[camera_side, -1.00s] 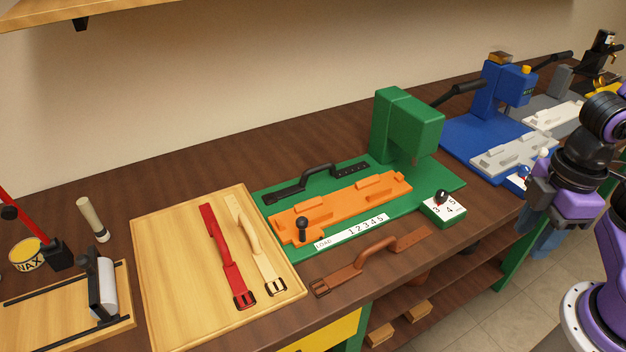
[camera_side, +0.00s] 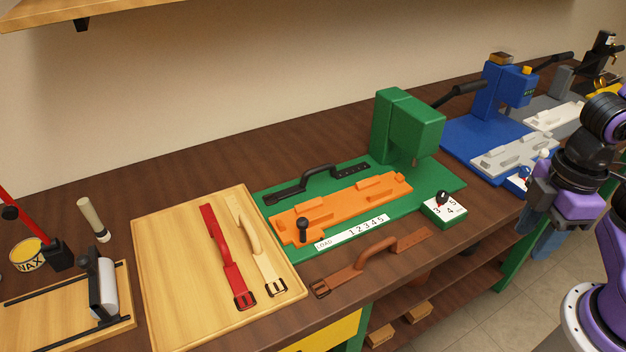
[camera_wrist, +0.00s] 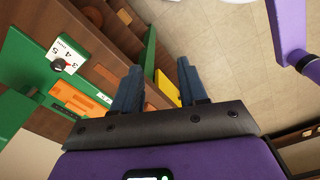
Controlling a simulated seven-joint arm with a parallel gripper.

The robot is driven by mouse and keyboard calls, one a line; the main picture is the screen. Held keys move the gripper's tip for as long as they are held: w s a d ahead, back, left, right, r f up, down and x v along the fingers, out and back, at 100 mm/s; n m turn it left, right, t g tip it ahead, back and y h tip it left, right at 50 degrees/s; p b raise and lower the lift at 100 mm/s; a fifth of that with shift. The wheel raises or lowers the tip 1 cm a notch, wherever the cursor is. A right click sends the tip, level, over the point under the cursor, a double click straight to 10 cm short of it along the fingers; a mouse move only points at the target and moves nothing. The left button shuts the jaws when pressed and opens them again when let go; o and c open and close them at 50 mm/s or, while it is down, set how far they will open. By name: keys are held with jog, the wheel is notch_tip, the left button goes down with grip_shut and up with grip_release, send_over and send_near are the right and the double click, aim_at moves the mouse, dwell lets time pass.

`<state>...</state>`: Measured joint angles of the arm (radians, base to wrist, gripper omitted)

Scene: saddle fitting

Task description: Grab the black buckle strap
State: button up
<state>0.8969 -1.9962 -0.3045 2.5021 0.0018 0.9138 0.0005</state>
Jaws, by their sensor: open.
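The black buckle strap (camera_side: 316,181) lies on the green press base, behind the orange fixture (camera_side: 345,208), in the side view. Its middle arches up like a handle, with the buckle at its left end and punched holes at its right end. My gripper (camera_side: 546,243) hangs at the right of the side view, beyond the bench's front edge and far from the strap. In the wrist view its two blue fingers (camera_wrist: 156,85) are apart with nothing between them.
A brown strap (camera_side: 375,258) lies in front of the green press (camera_side: 408,125). A red strap (camera_side: 226,255) and a cream strap (camera_side: 255,245) lie on the wooden board (camera_side: 170,290). A dial box (camera_side: 444,209) stands at the front right. A blue press (camera_side: 497,95) stands farther right.

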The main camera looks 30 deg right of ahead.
jog(key=shift+o, duration=0.2)
jog(key=n+t, duration=0.2)
jog(key=n, duration=0.3)
send_over(322, 166)
jog(key=s, duration=0.3)
jog(key=f, duration=0.3)
jog(key=w+f, duration=0.1)
jog(key=f, duration=0.6)
jog(key=shift+w+d, duration=0.35)
jog(key=shift+w, duration=0.05)
jog(key=shift+w+a+f, duration=0.1)
jog(key=shift+w+f, duration=0.1)
jog(key=shift+f, duration=0.75)
jog(key=shift+w+a+f, duration=0.1)
jog(key=shift+w+f, duration=0.15)
jog(key=shift+f, duration=0.65)
jog(key=shift+w+a+f, duration=0.1)
jog(key=shift+w+f, duration=0.1)
jog(key=shift+f, duration=0.75)
